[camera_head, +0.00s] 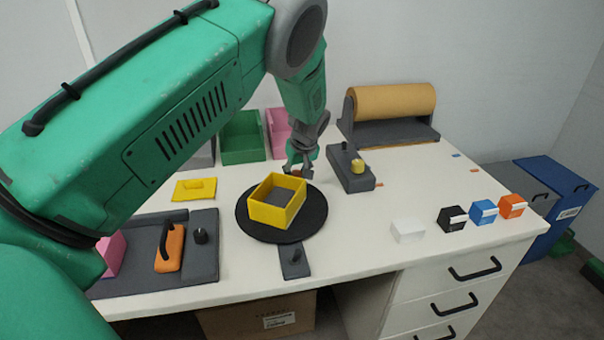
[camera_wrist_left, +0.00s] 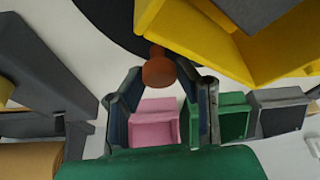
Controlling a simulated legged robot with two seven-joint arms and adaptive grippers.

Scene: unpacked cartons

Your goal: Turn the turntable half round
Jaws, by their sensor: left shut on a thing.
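The turntable (camera_head: 318,212) is a round black disc on the white table. A yellow open box (camera_head: 272,215) stands on it, grey inside. In the left wrist view the disc (camera_wrist_left: 108,18) and the yellow box (camera_wrist_left: 205,45) fill the top. An orange-brown knob (camera_wrist_left: 158,72) sits at the disc's edge between my left fingertips. My left gripper (camera_head: 298,172) reaches down at the far edge of the disc, behind the yellow box, and is shut on the knob. The gripper mostly hides the knob in the head view. A dark grey tab with a small peg (camera_head: 294,260) lies at the disc's near edge.
Green (camera_head: 242,138) and pink bins and a brown roll (camera_head: 392,101) stand behind. Small boxes line the right edge.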

